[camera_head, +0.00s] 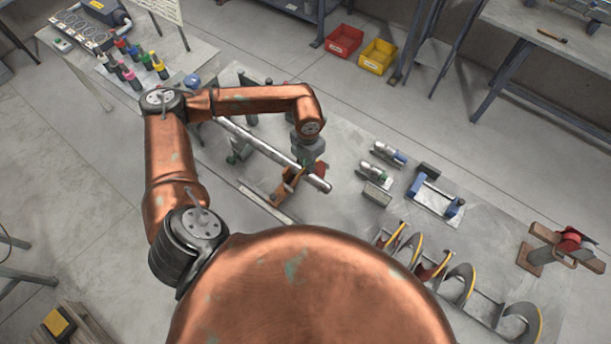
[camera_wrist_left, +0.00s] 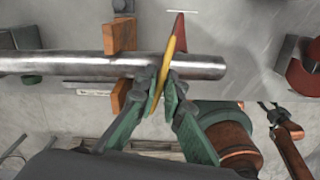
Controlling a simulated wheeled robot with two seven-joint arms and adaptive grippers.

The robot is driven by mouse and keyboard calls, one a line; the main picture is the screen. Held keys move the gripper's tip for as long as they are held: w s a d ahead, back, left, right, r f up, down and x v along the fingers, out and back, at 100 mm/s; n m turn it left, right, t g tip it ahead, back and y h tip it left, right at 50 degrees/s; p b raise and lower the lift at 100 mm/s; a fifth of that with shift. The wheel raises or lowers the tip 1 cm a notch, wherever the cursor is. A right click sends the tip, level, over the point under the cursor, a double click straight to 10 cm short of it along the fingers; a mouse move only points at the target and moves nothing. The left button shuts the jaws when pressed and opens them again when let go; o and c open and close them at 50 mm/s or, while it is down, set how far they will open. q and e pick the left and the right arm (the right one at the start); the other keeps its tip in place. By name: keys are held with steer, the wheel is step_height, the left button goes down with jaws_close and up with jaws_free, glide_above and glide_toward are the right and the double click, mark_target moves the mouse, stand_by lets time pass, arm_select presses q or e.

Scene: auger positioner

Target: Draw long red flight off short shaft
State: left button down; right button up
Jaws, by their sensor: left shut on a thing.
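A bare silver shaft (camera_head: 265,148) lies at a slant, its near end by a brown wooden support (camera_head: 284,186). In the left wrist view the shaft (camera_wrist_left: 60,64) runs across the picture and ends right of centre, past the orange-brown support (camera_wrist_left: 118,62). A dark red flight with a yellow edge (camera_wrist_left: 174,48) stands nearly edge-on across the shaft close to that end; the shaft's tip sticks out beyond it. My left gripper (camera_wrist_left: 163,88) is shut on the flight's lower part. In the head view my left gripper (camera_head: 308,166) is over the shaft's end, and the flight is mostly hidden.
A rack of several flights (camera_head: 470,290) stands at the near right. A wooden stand with a red part (camera_head: 568,242) is farther right. Small cylindrical tools (camera_head: 388,153), a grey block (camera_head: 374,195) and a blue-ended fixture (camera_head: 435,195) lie right of the shaft's end, with bare tabletop between.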

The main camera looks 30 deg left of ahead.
arm_select(q)
steer(key=shift+r, duration=0.1)
stand_by(0.6)
steer(key=shift+d, duration=0.1)
steer(key=s+d+b, duration=0.1)
steer(key=d+b, duration=0.1)
steer(key=d, duration=1.4)
steer(key=shift+d, duration=0.4)
stand_by(2.0)
steer(key=shift+s, duration=0.15)
